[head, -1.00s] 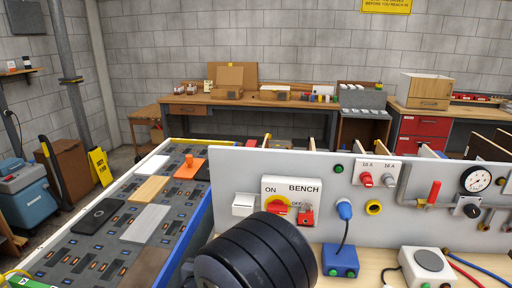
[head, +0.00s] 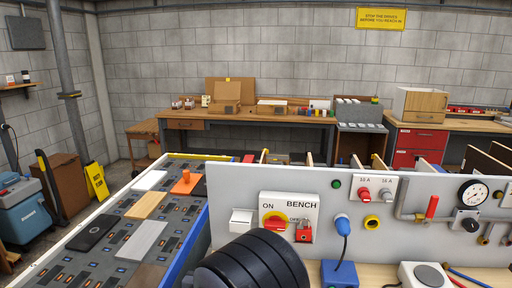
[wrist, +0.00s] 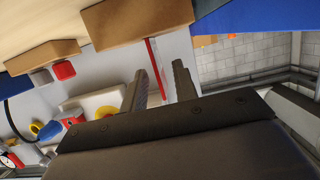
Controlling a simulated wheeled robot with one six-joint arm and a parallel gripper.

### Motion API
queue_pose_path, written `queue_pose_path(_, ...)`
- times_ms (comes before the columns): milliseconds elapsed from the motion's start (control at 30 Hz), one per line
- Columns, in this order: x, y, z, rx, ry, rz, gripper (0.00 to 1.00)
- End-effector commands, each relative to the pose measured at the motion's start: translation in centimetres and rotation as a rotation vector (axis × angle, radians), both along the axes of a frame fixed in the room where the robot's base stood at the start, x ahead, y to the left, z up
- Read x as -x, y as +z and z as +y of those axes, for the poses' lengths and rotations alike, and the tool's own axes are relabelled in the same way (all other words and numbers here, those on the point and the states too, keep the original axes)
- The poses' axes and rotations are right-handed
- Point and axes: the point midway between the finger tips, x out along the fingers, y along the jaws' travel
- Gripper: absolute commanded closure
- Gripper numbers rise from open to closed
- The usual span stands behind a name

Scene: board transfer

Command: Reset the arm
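My arm shows as a black ribbed link (head: 255,262) at the bottom middle of the head view, in front of the bench panel. My gripper (wrist: 162,80) shows in the wrist view with its two dark fingers apart and nothing between them. The wrist view is tilted, with the light panel and a red strip (wrist: 153,62) behind the fingers. The gripper's fingers do not show in the head view.
The grey bench panel (head: 390,235) carries a red and yellow switch (head: 273,221), a blue plug (head: 342,226) and a gauge (head: 473,193). On the left a blue-edged board table (head: 60,262) holds several flat boards and an orange piece (head: 185,184). A wooden workbench (head: 260,120) stands behind.

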Motion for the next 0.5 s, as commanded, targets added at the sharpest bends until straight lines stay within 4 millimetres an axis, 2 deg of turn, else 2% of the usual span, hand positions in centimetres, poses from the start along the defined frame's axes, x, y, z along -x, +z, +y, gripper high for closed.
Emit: queue_pose_path(500,8.8,2.6,1.4,-0.001,0.005,-0.002,0.72)
